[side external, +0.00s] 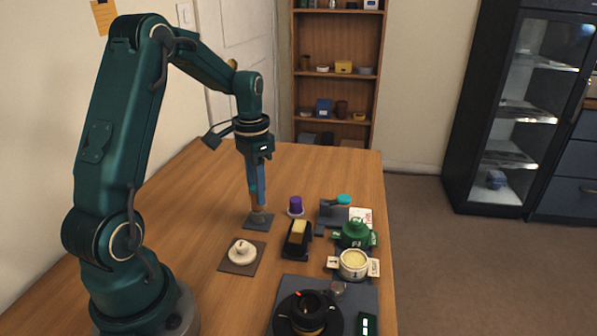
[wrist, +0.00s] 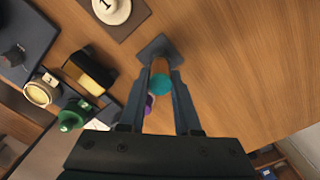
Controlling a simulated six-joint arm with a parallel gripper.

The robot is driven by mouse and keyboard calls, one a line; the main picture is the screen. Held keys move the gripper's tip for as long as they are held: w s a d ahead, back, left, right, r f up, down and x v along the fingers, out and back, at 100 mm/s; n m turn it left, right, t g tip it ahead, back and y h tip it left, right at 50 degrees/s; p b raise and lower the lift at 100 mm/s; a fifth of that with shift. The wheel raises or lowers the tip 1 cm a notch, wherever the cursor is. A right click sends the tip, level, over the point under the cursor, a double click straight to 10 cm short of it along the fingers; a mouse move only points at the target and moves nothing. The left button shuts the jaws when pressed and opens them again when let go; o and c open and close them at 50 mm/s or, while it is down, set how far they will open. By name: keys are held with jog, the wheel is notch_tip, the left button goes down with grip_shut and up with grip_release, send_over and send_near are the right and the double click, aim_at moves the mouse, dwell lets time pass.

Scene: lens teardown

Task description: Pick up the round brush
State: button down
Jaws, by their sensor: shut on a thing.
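The round brush (side external: 258,207) stands upright at the dark square mat (side external: 258,225), with a brown body and a paler lower end. In the wrist view its teal top (wrist: 161,84) shows between the fingers, with an orange-brown part beyond it. My gripper (side external: 258,200) points straight down from above and is shut on the brush. It also shows in the wrist view (wrist: 160,75), with a finger on each side of the brush. The fingers hide much of the brush's body. I cannot tell whether its lower end touches the mat (wrist: 153,43).
A white disc (side external: 241,251), a yellow block in a black holder (side external: 298,233), a purple piece (side external: 295,204), a green jar (side external: 355,233), a cream jar (side external: 353,263) and a teal-topped stand (side external: 344,199) are nearby. A black ring (side external: 302,310) lies in front. The back table is clear.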

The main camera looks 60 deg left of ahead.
jog(key=r, duration=0.4)
jog(key=shift+s+a+r, duration=0.15)
jog(key=shift+s+a, duration=0.05)
jog(key=s+a+r+n, duration=0.2)
jog(key=s+a+r, duration=0.3)
jog(key=s+r, duration=0.3)
jog(key=w+d+m, duration=0.1)
jog(key=w+d, duration=0.2)
jog(key=d, duration=0.6)
jog(key=w+d+m, duration=0.1)
jog(key=w+d, duration=0.3)
jog(key=d, duration=0.6)
jog(key=shift+d+f, duration=0.3)
jog(key=shift+f, duration=0.15)
jog(key=shift+a, duration=0.1)
